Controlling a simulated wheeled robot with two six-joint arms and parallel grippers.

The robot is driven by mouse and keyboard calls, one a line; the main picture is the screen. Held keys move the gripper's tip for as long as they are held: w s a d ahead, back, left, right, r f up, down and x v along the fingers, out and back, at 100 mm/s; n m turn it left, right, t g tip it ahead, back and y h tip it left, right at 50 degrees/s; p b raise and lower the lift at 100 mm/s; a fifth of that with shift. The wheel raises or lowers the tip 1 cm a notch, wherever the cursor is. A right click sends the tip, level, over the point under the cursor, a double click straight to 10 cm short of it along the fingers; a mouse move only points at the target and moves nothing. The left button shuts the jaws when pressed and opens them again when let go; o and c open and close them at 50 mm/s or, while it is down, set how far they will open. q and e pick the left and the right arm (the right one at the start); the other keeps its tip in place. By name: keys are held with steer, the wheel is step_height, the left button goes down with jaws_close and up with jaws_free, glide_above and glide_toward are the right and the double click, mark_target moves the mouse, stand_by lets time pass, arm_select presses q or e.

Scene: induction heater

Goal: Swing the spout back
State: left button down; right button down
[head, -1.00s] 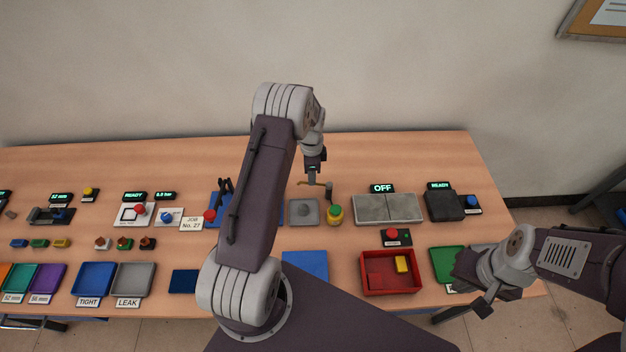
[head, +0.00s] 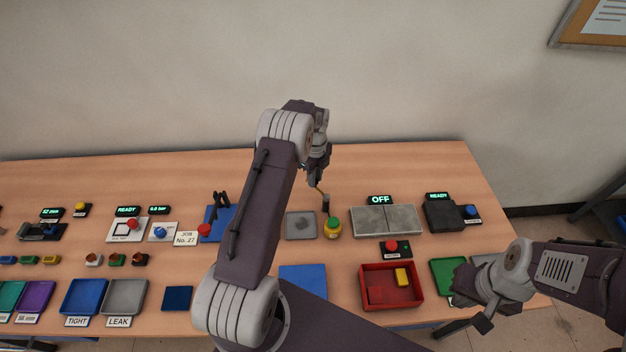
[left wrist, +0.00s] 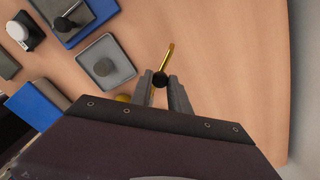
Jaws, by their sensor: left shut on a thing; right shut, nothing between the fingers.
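The brass spout (head: 320,190) is a thin golden bar beside a dark upright piece (head: 326,204) above a yellow-and-green pot (head: 333,229). In the left wrist view the spout (left wrist: 167,58) extends beyond the fingertips, with a round black knob (left wrist: 160,80) between them. My left gripper (head: 318,180) is shut on this knob; it also shows in the left wrist view (left wrist: 161,82). A yellow part (left wrist: 123,98) shows beside the left finger. My right gripper (head: 466,287) is shut and empty at the front right, over the green tray's edge.
A grey square pad (head: 292,231) lies left of the pot. A grey slab station (head: 387,221) marked OFF is to the right, with a red button (head: 391,246) in front. A red bin (head: 372,308) stands nearer. The table behind the pot is clear.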

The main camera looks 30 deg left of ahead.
arm_select(q)
steer(key=shift+w+r+m, duration=0.1)
steer(key=shift+w+m, duration=0.1)
steer(key=shift+m, duration=0.1)
stand_by(0.4)
steer(key=c, duration=1.2)
jaws_free()
steer(key=shift+c, duration=0.2)
step_height(320, 180, up, 9)
steer(key=b, duration=0.1)
steer(key=shift+d, duration=0.1)
